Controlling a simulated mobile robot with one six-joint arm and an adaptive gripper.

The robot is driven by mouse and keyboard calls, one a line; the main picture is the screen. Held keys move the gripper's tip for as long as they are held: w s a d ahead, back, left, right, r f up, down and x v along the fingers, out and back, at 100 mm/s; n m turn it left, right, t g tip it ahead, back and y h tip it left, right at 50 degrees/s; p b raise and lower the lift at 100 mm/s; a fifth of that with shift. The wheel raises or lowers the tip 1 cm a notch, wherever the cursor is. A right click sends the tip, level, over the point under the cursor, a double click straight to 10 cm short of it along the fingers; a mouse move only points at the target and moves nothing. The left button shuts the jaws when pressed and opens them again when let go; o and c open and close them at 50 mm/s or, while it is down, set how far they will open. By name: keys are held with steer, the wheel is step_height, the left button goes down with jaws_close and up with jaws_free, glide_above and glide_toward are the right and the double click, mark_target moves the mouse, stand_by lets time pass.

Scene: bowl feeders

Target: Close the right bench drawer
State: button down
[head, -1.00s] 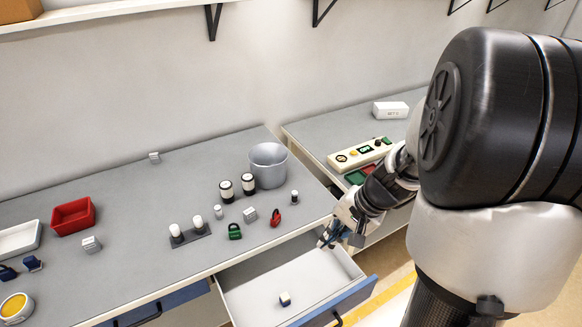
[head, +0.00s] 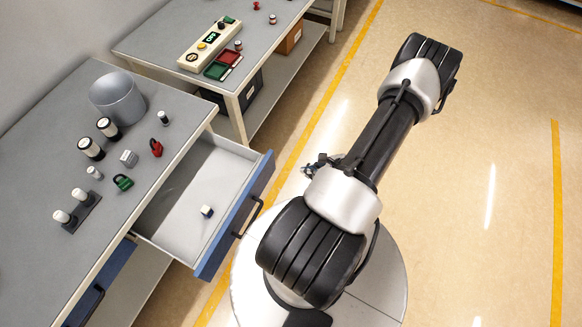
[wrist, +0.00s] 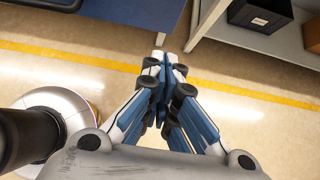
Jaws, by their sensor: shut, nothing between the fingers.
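The right bench drawer (head: 185,215) is pulled open from the left bench, its blue front (head: 236,222) and dark handle (head: 247,216) standing out over the floor. A blue panel (wrist: 140,12), probably the drawer front, shows at the top edge there.
The left bench (head: 60,130) holds a grey bucket (head: 118,98), a green padlock (head: 123,182), a red padlock (head: 156,148) and small parts. A second bench (head: 165,45) stands behind, with a black box (wrist: 260,12) below. The floor to the right is clear.

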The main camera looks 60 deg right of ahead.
steer(key=b, duration=0.2)
glide_toward(272, 170)
step_height(272, 170, down, 4)
steer(key=shift+w+r, duration=0.2)
steer(key=shift+w, duration=1.4)
